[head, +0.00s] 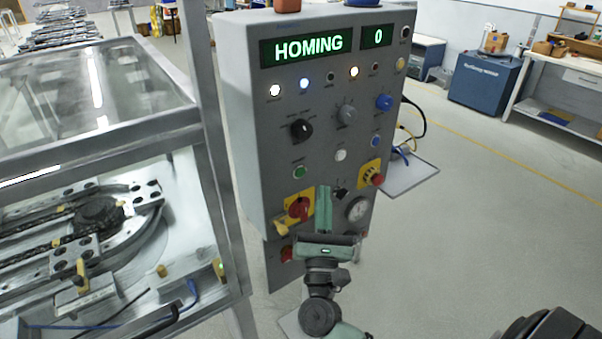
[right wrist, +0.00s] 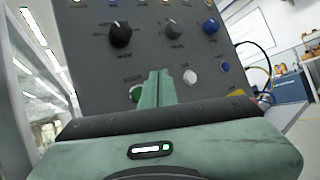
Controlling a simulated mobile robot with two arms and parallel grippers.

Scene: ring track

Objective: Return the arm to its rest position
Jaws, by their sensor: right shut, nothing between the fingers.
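My right gripper (head: 323,192) is in front of the lower part of a grey control panel (head: 258,130), its green fingers pointing up and together. Nothing shows between them. In the right wrist view the shut fingers (right wrist: 158,76) overlap the panel face and partly cover a green button (right wrist: 136,93). I cannot tell whether the fingertips touch the panel. The panel's display (head: 308,47) reads HOMING and the small display (head: 378,37) reads 0. My left gripper is not in view.
Near my right gripper are a red emergency button (head: 299,208), another red button (head: 377,180) and a gauge (head: 357,210). A glazed machine enclosure (head: 215,200) with a track inside stands at the left. Open floor (head: 480,230) lies to the right.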

